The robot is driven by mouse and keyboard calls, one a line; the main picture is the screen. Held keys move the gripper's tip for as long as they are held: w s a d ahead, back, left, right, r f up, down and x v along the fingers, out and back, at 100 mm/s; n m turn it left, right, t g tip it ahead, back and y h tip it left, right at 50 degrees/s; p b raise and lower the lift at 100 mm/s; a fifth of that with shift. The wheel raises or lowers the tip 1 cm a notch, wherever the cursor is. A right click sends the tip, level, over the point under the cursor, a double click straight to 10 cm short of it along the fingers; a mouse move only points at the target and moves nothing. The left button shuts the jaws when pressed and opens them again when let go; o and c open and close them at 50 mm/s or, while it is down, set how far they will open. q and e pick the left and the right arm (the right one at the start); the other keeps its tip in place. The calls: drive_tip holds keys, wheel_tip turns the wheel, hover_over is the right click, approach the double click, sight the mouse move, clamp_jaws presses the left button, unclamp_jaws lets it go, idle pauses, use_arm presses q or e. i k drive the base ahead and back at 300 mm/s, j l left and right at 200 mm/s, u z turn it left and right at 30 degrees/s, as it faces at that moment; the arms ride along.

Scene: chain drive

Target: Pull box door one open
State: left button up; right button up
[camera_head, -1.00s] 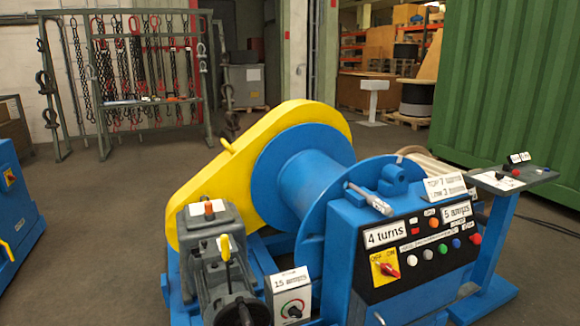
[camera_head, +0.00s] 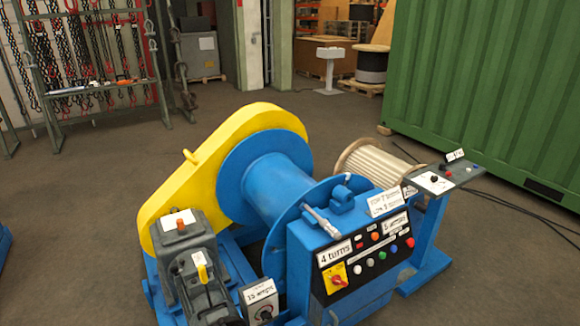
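A blue control box (camera_head: 372,292) is fixed to the front right of a winch. Its face carries labels, one reading "4 turns", a red and yellow rotary switch (camera_head: 336,278) and several coloured buttons. A smaller white box with a dial (camera_head: 261,297) sits to its left, partly cut by the bottom edge. No door standing open shows on either box, and I cannot tell which part is box door one. Neither of my grippers is in view.
The winch has a yellow guard (camera_head: 204,166), a blue drum (camera_head: 275,186) and a grey motor housing (camera_head: 187,250). A small panel on a blue stand (camera_head: 427,232) is at right. A green container (camera_head: 490,90) stands behind. Dark cables cross the floor at right.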

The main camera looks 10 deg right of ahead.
sight(342, 309)
drive_tip(key=i+j+z, duration=0.15)
drive_tip(key=z, duration=0.2)
drive_tip(key=i+j+z, duration=0.15)
drive_tip(key=z, duration=0.2)
drive_tip(key=i+j+z, duration=0.1)
drive_tip(key=z, duration=0.25)
drive_tip(key=j, duration=0.1)
